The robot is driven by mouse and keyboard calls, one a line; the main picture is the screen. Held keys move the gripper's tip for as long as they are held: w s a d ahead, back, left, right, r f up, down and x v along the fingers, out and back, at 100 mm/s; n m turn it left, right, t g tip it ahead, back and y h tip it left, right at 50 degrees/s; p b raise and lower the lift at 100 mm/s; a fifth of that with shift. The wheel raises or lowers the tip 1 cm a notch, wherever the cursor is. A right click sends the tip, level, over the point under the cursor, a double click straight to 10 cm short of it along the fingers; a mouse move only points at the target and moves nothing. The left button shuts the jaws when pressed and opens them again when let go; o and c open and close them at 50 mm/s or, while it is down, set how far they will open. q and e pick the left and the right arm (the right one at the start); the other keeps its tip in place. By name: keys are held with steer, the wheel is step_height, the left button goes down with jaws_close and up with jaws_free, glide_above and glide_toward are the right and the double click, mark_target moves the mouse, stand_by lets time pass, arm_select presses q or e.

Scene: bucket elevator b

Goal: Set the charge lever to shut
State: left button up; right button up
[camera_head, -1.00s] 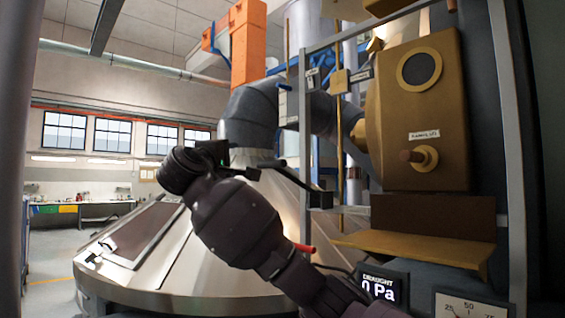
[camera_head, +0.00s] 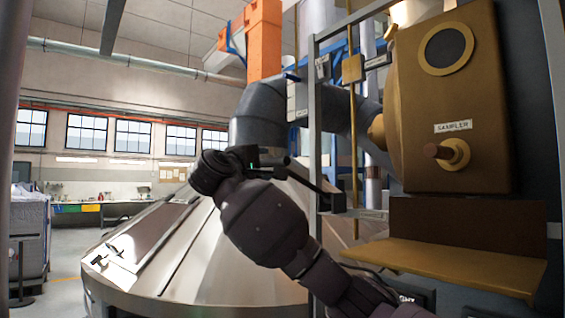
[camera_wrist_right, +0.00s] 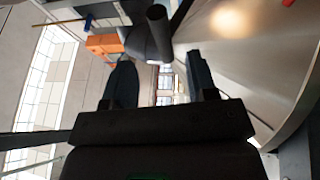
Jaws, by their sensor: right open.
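I cannot pick out the charge lever with certainty; no readable label marks it. My right gripper (camera_head: 279,163) is in the middle of the head view, in front of the grey duct and the metal cone. In the right wrist view its two dark fingers (camera_wrist_right: 161,78) stand apart with nothing between them. A red tip (camera_wrist_right: 288,3) shows at that view's top edge. My left gripper is not in view.
A brass sampler box (camera_head: 453,100) with a brown shelf (camera_head: 455,262) stands on the right. A grey upright post (camera_head: 314,140) stands left of it. A wide metal cone (camera_head: 190,250) fills the lower middle. Open floor (camera_head: 60,290) lies at left.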

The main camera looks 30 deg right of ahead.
mark_target(278, 162)
steer(key=p+x, duration=0.2)
steer(key=x, duration=0.7)
steer(key=shift+w+d+r+p, duration=0.15)
steer(key=shift+d+p, duration=0.1)
steer(key=shift+p, duration=0.15)
jaws_close()
